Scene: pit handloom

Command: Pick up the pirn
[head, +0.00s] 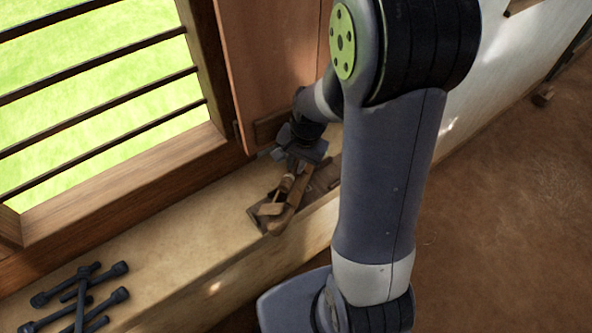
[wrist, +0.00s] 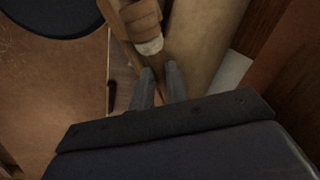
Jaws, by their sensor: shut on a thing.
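The pirn (wrist: 140,18), wound with brown yarn and with a pale band at its near end, shows at the top of the wrist view. In the head view the pirn (head: 286,184) is a small tan shape just below my gripper (head: 292,170). My gripper, also in the wrist view (wrist: 160,76), points down at the wooden tray on the ledge. Its two grey fingers are close together on a narrow brown part in line with the pirn. The exact contact is dark and partly hidden. I cannot tell whether the pirn is clear of the tray.
The wooden tray (head: 257,220) on the pale ledge (head: 190,238) holds a tan wooden piece (head: 271,208). Several dark bobbin-like rods (head: 80,292) lie at the lower left. A barred window and a wooden shutter (head: 268,60) stand close behind. The ledge between rods and tray is clear.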

